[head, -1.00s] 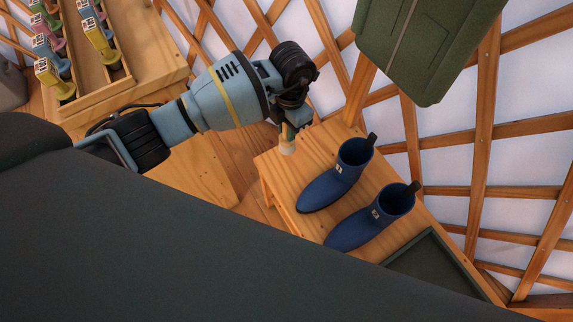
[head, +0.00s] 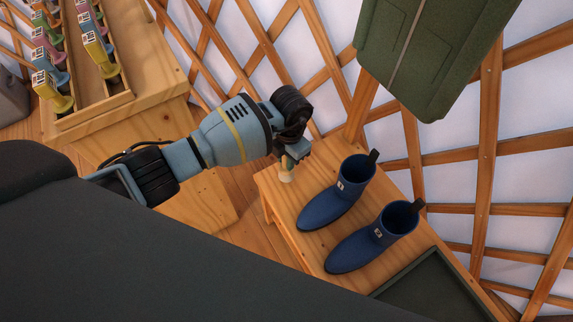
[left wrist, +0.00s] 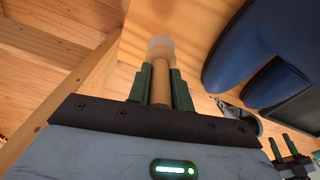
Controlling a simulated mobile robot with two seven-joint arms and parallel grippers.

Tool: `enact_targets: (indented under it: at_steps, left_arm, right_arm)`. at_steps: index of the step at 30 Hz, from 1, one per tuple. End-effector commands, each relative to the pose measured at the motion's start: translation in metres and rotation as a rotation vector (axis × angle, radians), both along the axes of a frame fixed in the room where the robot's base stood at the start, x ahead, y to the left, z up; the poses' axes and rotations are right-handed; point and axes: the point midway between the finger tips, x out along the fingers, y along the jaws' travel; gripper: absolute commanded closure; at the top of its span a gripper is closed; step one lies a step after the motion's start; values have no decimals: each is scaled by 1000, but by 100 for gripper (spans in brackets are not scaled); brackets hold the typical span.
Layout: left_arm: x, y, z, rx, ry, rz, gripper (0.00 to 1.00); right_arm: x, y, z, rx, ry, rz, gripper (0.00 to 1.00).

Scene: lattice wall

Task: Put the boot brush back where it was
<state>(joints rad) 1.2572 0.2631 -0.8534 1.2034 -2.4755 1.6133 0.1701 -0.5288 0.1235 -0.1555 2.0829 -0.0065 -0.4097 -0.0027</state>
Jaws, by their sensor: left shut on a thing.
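My left gripper (head: 290,157) is shut on the boot brush, which has a pale bristle end (head: 286,173) pointing down in the head view. The brush is at the left end of the wooden bench (head: 288,210), left of the boots; I cannot tell whether it touches the top. In the left wrist view, its tan cylindrical handle (left wrist: 160,85) is between the green fingers (left wrist: 160,92), with whitish bristles beyond. In that view, green fingers of what looks like my right gripper (left wrist: 285,147) show at the lower right; their opening is unclear.
Two blue boots (head: 340,192) (head: 376,237) stand on the bench. A dark tray (head: 432,290) is to their right. A green padded item (head: 428,55) hangs at the lattice wall (head: 480,140). A wooden table (head: 120,125) with a rack of colourful items stands at the left.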

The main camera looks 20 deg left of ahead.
Motion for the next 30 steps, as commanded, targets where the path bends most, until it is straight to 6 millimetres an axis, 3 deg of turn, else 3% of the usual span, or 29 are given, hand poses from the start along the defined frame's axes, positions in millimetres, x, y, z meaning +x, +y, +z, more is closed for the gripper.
enact_targets:
  at_steps: [9, 21, 22, 26, 30]
  left_arm:
    - [-1, -1, -36, 0, 4, 0, 100]
    - [0, 0, -41, 0, 1, -1, 100]
    - [0, 0, -40, 0, 1, -1, 76]
    - [0, 0, -40, 0, 1, -1, 59]
    - [0, 0, -40, 0, 1, -1, 57]
  right_arm:
    - [-2, 0, -8, -1, 7, 1, 64]
    - [0, 0, -9, -2, 4, 1, 64]
    - [1, 0, -9, -2, 3, 1, 64]
    - [2, 0, -9, -3, 0, 1, 64]
    - [2, 0, -8, -2, 0, 0, 64]
